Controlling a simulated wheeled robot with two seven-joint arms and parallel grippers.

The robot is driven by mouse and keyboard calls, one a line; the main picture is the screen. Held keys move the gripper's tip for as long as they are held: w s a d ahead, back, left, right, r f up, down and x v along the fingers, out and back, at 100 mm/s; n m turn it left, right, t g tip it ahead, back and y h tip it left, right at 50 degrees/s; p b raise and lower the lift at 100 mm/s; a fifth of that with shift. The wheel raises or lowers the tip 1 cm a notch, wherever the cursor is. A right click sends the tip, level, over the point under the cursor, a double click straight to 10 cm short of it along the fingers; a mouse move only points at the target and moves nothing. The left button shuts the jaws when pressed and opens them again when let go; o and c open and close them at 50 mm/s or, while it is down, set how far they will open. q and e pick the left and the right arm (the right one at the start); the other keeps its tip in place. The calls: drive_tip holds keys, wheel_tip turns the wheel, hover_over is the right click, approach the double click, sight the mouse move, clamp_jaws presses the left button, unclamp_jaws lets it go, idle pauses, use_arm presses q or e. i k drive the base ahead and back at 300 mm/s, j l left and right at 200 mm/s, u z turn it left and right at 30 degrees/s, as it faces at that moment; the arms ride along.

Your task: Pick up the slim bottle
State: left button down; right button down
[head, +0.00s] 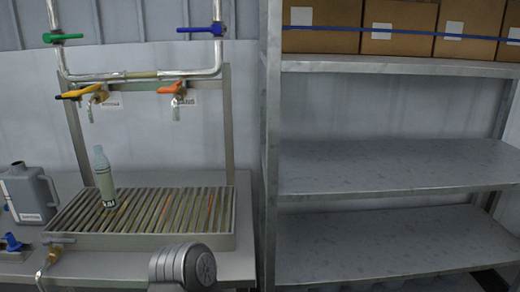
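Neither of my grippers shows in the head view. Nothing is seen touching the bottle.
A grey jug (28,190) stands left of the grate. Taps with yellow (78,92) and orange (171,88) handles hang above it. A metal upright (270,150) borders the shelving on the right. Its two lower shelves look empty; cardboard boxes (392,27) fill the top one.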

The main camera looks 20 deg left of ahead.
sight(102, 169)
drive_tip(key=u, duration=1.8)
drive_tip(key=j+z, duration=0.5)
drive_tip(key=k+l, duration=0.05)
drive_tip(key=l, duration=0.05)
